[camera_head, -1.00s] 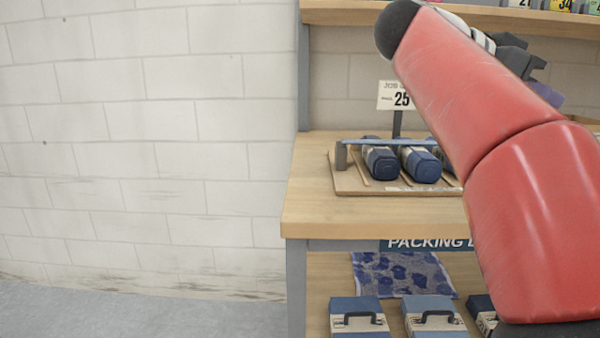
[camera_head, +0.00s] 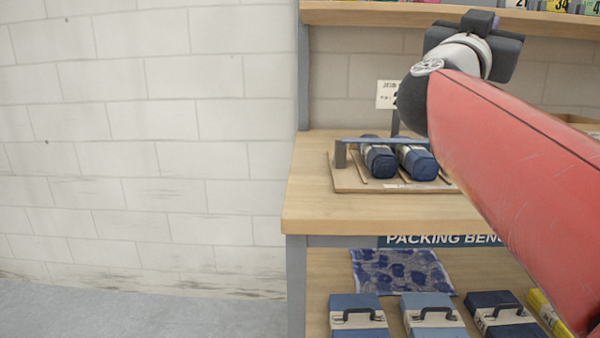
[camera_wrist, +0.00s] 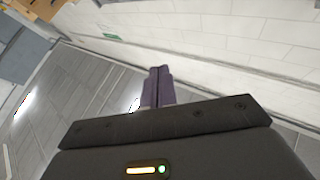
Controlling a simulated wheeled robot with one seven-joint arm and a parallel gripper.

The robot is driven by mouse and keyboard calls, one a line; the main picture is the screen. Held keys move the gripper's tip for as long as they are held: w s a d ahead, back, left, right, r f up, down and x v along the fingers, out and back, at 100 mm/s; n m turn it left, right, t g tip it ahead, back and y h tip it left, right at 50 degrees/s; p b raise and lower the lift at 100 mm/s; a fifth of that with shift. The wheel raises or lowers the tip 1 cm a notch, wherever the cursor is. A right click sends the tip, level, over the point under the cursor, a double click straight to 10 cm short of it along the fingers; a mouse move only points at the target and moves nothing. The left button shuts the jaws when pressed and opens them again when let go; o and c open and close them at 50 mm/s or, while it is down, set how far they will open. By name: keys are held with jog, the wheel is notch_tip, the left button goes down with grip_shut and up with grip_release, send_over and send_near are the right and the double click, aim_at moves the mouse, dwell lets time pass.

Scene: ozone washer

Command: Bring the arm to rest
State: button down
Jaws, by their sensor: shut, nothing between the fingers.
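My red arm (camera_head: 500,150) reaches up from the lower right of the head view, in front of the packing bench. Its dark wrist end (camera_head: 475,45) is raised at the upper right, in front of the upper shelf. In the wrist view my gripper (camera_wrist: 159,72) shows as two purple-grey fingers pressed together, with nothing between them. Beyond the fingers lie grey floor and a pale block wall, and they touch neither.
The wooden packing bench (camera_head: 320,212) carries a tray (camera_head: 350,182) with rolled blue bundles, partly behind my arm. A lower shelf holds handled cases (camera_head: 358,318) and a patterned blue cloth (camera_head: 400,272). Open floor (camera_head: 140,315) and a bare wall (camera_head: 150,140) are at left.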

jog(key=s+a+f+n+y, duration=0.1)
jog(key=a+f+n+y, duration=0.4)
jog(key=f, duration=0.3)
jog(key=s+a+f+n+g+y, duration=0.1)
jog(key=a+f+n+y, duration=0.25)
jog(key=f+y, duration=0.4)
jog(key=s+a+f+n+y, duration=0.1)
jog(key=a+f+n+y, duration=0.4)
jog(key=f, duration=0.4)
jog(key=s+d+f+m+g, duration=0.1)
jog(key=s+f+g, duration=0.4)
jog(key=s+f, duration=0.3)
jog(key=s+d+f+m+g+h, duration=0.1)
jog(key=s+f+g, duration=0.4)
jog(key=f, duration=1)
jog(key=s, duration=0.3)
jog(key=shift+d, duration=0.2)
